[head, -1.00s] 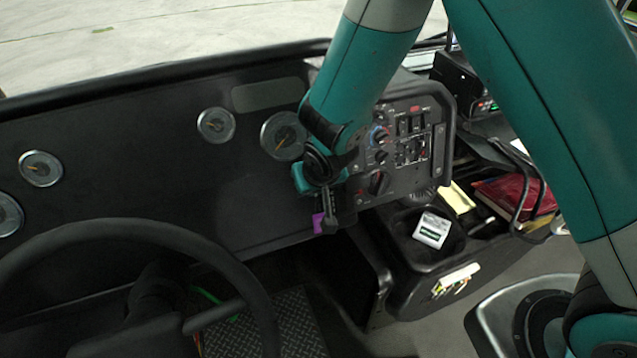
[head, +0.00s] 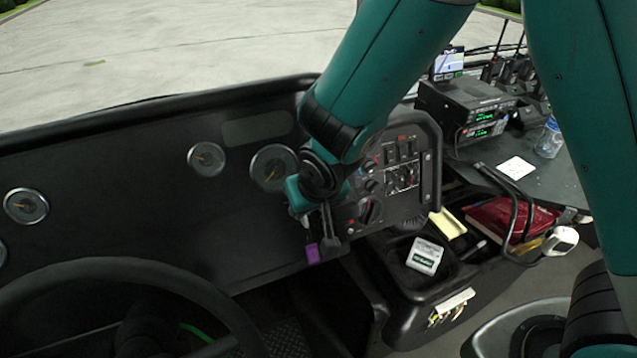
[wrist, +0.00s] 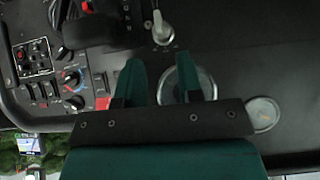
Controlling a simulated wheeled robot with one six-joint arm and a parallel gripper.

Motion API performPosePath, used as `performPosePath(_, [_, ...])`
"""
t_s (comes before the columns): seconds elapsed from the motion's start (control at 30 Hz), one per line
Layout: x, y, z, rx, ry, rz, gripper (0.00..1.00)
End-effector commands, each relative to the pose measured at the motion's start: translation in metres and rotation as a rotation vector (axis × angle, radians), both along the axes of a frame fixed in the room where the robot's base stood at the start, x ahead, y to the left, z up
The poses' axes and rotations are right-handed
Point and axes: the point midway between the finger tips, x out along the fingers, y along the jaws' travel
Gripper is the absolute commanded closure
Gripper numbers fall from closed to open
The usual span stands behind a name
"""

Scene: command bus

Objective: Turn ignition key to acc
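My gripper (head: 318,208) is in front of the dark dashboard, left of the switch panel, pointing down at it. In the wrist view its two teal fingers (wrist: 162,72) are apart with nothing gripped between them. A silver-grey, key-like piece (wrist: 162,28) stands on the dash just beyond the fingertips, roughly in line with the gap. In the head view a grey stem (head: 328,220) and a small purple piece (head: 313,253) show just below the gripper; I cannot tell whether the purple piece is a key tag. The key slot and its markings are not readable.
The switch panel (head: 385,180) with knobs is right of the gripper. Round gauges (head: 206,159) lie to its left, and the steering wheel (head: 150,275) is in the lower left. A console (head: 405,310) with a white box (head: 425,256) stands at lower right.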

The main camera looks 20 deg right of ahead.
Motion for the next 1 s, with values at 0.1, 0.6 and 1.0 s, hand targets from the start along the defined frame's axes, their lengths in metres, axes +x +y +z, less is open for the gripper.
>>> performPosePath(0.1, [-0.014, -0.002, 0.03, 0.002, -0.005, 0.002, 0.66])
performPosePath(0.6, [-0.041, -0.007, 0.083, -0.001, 0.001, 0.0, 0.66])
performPosePath(1.0, [-0.041, -0.007, 0.083, -0.001, 0.001, 0.001, 0.66])
